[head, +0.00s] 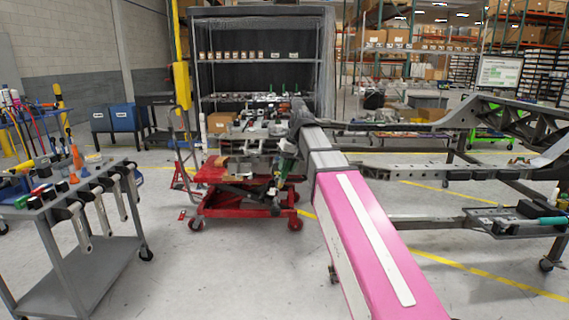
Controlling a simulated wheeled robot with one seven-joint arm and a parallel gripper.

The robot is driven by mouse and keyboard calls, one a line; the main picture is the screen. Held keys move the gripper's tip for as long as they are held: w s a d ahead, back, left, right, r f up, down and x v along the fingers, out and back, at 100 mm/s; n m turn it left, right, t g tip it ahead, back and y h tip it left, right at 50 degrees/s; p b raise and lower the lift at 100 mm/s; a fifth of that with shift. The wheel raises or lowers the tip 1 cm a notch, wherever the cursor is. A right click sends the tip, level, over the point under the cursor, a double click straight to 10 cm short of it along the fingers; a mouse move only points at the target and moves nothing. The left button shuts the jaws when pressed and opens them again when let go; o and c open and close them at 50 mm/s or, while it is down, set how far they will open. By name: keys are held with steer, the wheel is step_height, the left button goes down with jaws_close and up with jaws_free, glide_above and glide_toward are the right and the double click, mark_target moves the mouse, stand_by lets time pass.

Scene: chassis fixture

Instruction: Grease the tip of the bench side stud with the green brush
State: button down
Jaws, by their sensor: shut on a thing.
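My pink and white arm reaches from the bottom right to the middle of the head view. My gripper (284,160) is small and dark beyond its far end, over the right side of a red cart. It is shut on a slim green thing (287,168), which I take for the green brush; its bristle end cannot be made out. Grey metal parts (255,130) stand on or behind the red cart (240,194), close to the gripper. The bench side stud is too small or too hidden to pick out, and contact with it cannot be told.
A grey tool bench (85,190) with hand tools and hanging clamps stands at the left. A dark chassis frame (440,172) fills the right, with a teal-ended tool (552,220) on its lower shelf. Floor between bench and cart is clear. A wire rack (258,65) stands behind.

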mark_target(283, 178)
steer(key=shift+w+a+r, duration=0.2)
steer(key=shift+a+r, duration=0.1)
steer(key=shift+a, duration=0.15)
steer(key=shift+w+a+r, duration=0.15)
steer(key=shift+a+r, duration=0.1)
steer(key=shift+a, duration=0.2)
steer(key=shift+f, duration=2.8)
steer(key=shift+f, duration=0.5)
steer(key=shift+w, duration=0.1)
steer(key=shift+w, duration=0.3)
steer(key=shift+s, duration=0.1)
steer(key=shift+s, duration=0.75)
steer(key=shift+w, duration=0.1)
